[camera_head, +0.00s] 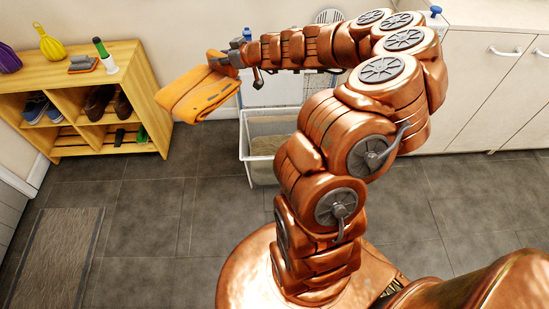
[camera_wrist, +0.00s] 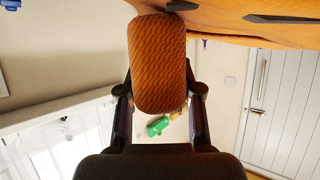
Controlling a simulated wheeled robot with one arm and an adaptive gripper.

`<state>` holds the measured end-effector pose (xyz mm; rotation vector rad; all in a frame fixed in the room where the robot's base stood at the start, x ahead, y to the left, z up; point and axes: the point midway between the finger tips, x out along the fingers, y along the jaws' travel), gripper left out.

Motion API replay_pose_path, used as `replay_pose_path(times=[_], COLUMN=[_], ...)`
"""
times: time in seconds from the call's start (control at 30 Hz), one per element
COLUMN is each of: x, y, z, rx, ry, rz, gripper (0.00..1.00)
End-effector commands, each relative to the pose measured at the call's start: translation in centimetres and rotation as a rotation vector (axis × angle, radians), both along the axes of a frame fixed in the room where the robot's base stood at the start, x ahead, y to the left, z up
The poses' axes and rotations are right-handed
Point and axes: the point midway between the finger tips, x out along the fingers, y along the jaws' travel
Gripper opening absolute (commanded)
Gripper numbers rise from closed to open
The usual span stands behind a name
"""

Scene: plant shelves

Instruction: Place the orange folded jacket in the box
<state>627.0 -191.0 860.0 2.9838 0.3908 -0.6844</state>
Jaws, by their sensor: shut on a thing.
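The orange folded jacket (camera_head: 198,96) hangs in the air, gripped at its right end by my gripper (camera_head: 232,61). In the head view the jacket is in front of the shelf's right end, left of and above the box. In the wrist view an orange part of the jacket (camera_wrist: 157,62) lies between the two dark fingers of my gripper (camera_wrist: 160,92), and more of it spans the top right. The box (camera_head: 246,152), a white-rimmed, see-through bin, stands on the floor below my forearm. Its right side is hidden by my arm. Something pale shows inside it.
A wooden shelf (camera_head: 152,90) with shoes in its compartments stands at the left. A yellow vase (camera_head: 50,45) and a green-topped bottle (camera_head: 104,55) stand on it. White cabinets (camera_head: 475,85) line the right. A grey mat (camera_head: 55,255) lies on the tiled floor.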

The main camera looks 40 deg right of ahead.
Motion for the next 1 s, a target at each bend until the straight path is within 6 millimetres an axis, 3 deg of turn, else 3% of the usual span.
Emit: replay_pose_path(times=[0.03,0.1,1.0], x=[-0.3,-0.7,-7.6], y=[-1.1,-2.2,-16.4], z=[-2.6,-4.6,-29.2], rx=[0.0,0.0,0.003], ry=[0.001,0.001,0.003], rz=[-0.008,-0.011,-0.074], gripper=[0.0,0.0,0.0])
